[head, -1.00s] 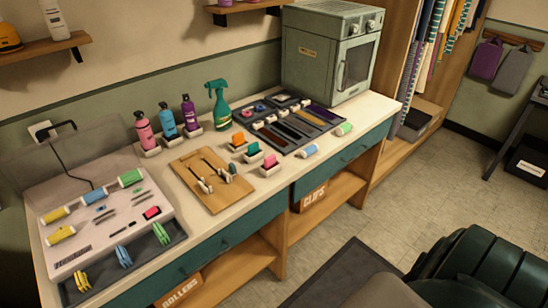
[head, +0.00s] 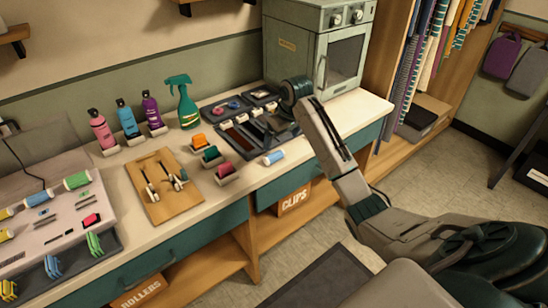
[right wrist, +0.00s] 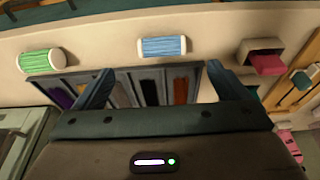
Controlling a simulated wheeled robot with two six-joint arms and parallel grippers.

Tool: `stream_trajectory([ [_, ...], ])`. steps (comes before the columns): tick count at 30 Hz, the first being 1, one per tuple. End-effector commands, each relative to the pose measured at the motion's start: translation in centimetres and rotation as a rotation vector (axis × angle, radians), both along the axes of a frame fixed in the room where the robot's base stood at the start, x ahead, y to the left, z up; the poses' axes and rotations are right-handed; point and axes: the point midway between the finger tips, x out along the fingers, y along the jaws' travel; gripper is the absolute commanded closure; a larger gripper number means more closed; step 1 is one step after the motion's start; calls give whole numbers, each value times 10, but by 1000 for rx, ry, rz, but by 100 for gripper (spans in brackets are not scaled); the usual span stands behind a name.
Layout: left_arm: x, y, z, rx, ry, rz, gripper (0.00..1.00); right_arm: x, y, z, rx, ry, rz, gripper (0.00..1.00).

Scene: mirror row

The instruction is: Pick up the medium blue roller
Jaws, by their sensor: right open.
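A blue roller (head: 273,157) with white ends lies on the counter near its front edge, in front of the dark sectioned tray. The right wrist view shows this blue roller (right wrist: 162,46) above the fingertips in the picture, roughly centred between them and apart from them. My right gripper (right wrist: 160,80) is open and empty, over the tray. In the head view its fingers are hard to make out at the end of my right arm. Another blue roller (head: 40,198) sits on the white roller heater at the left. My left gripper is not in view.
A green roller (right wrist: 42,61) lies beside the blue one in the right wrist view. Clips on small stands (head: 225,172) are left of the blue roller. A steel cabinet (head: 318,45), spray bottle (head: 183,103), several bottles and a wooden board (head: 190,203) stand on the counter.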

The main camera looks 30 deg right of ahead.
Motion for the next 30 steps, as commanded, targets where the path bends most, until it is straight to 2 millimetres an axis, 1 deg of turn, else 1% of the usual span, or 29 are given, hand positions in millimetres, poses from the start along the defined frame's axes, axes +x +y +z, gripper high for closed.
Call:
stream_trajectory([
  [3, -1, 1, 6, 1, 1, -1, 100, 4, 1, -20, 2, 5, 1, 5],
  [6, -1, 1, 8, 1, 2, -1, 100, 9, 2, -33, 1, 3, -1, 5],
  [11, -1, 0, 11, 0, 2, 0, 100, 12, 2, -44, 1, 3, 0, 5],
  [14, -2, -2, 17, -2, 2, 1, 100, 17, 4, -52, 2, 4, 1, 5],
  [18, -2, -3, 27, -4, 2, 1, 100, 27, 7, -71, 1, 6, 1, 5],
  [21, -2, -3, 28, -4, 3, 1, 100, 30, 7, -85, 1, 4, -1, 5],
  [25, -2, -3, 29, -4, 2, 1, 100, 32, 7, -92, 0, 3, 0, 5],
  [30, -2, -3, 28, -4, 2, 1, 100, 32, 6, -92, -1, 2, 0, 5],
])
